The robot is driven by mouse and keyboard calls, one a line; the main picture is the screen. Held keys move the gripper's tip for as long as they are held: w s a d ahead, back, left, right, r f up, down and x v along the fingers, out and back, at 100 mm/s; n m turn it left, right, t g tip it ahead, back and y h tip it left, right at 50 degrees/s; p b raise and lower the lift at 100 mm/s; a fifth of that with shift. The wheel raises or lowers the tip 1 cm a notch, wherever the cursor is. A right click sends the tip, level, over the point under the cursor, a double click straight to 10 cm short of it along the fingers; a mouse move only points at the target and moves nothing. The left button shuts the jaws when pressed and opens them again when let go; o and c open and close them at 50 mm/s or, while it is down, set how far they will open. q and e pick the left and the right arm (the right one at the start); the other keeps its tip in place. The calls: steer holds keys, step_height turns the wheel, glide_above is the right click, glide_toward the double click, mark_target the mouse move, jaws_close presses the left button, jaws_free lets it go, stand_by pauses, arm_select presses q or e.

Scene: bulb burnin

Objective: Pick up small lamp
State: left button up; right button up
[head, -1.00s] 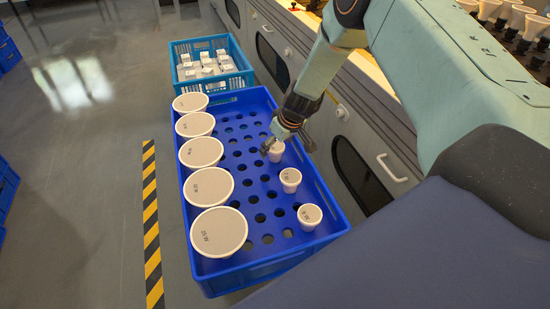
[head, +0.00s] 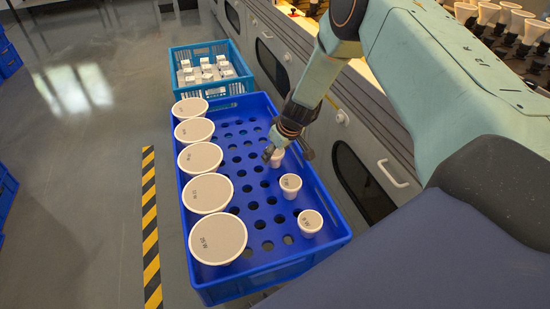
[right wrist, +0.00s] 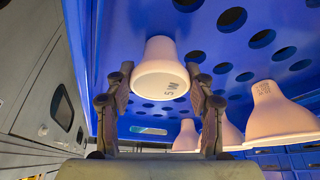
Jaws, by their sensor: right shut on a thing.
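The small lamp (head: 278,160) is white and cone-shaped, farthest back in the right-hand row of the blue crate (head: 262,273). In the right wrist view the small lamp (right wrist: 160,84) sits between my fingers with its wide face and a "5 W" mark toward the camera. My right gripper (head: 273,153) is shut on it; the gripper also shows in the wrist view (right wrist: 158,76). Whether the lamp touches the crate floor cannot be told. My left gripper is not in view.
Two other small lamps (head: 291,186) (head: 310,222) stand nearer in the same row. Several large lamps (head: 210,193) line the crate's left side. A lighter blue crate (head: 212,72) with white boxes stands behind. A grey cabinet (head: 365,170) borders the right. Open floor lies left.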

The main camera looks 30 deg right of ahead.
steer(key=shift+w, duration=0.1)
steer(key=shift+c, duration=1)
step_height(320, 180, up, 10)
steer(key=p, duration=0.6)
steer(key=shift+p, duration=0.4)
steer(key=shift+d, duration=0.1)
